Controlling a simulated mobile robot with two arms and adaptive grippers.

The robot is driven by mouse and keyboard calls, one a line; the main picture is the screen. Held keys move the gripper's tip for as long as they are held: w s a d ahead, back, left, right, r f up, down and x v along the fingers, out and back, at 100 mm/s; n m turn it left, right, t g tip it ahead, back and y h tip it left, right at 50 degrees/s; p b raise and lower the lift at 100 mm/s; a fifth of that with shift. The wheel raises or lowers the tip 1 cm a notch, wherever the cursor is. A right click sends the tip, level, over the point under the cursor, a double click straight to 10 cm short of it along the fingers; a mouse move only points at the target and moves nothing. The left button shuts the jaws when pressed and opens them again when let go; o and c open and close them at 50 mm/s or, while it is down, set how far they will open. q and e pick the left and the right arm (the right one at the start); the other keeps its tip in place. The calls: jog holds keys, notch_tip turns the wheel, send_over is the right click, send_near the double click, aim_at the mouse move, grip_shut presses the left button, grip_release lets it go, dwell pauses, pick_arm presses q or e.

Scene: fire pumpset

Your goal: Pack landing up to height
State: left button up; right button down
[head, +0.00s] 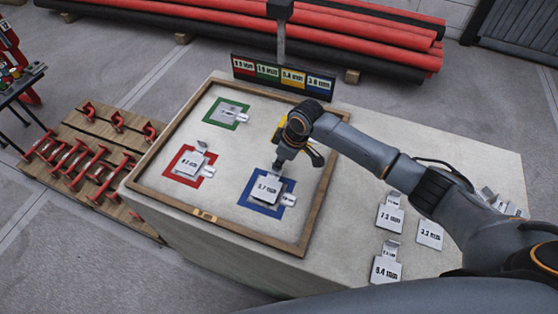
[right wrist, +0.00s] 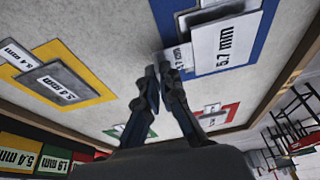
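A metal plate marked 5.7 mm (head: 268,187) lies on the blue square (head: 251,206); the plate also shows in the right wrist view (right wrist: 226,45). My right gripper (head: 279,170) is low over this plate's tab, its fingertips (right wrist: 160,70) close together at the tab; whether they grip it is unclear. Another plate (head: 191,163) lies on the red square (head: 172,174), and one (head: 230,112) on the green square (head: 212,116). A plate marked 5.4 mm (right wrist: 62,85) lies on the yellow square (right wrist: 95,75), mostly hidden by my arm in the head view. My left gripper is out of view.
Wooden edging (head: 160,145) surrounds the squares. A coloured label board (head: 283,75) stands behind. Loose plates marked 2.2 mm (head: 390,217), 3.2 mm (head: 430,233) and 0.4 mm (head: 386,270) lie on the bench at right, near my arm. Red pipes (head: 350,30) lie behind the bench.

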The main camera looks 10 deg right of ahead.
jog(key=shift+f, duration=0.55)
dwell(0.4)
jog(key=c, duration=1.4)
grip_release()
jog(key=shift+c, duration=0.2)
jog(key=v, duration=1.2)
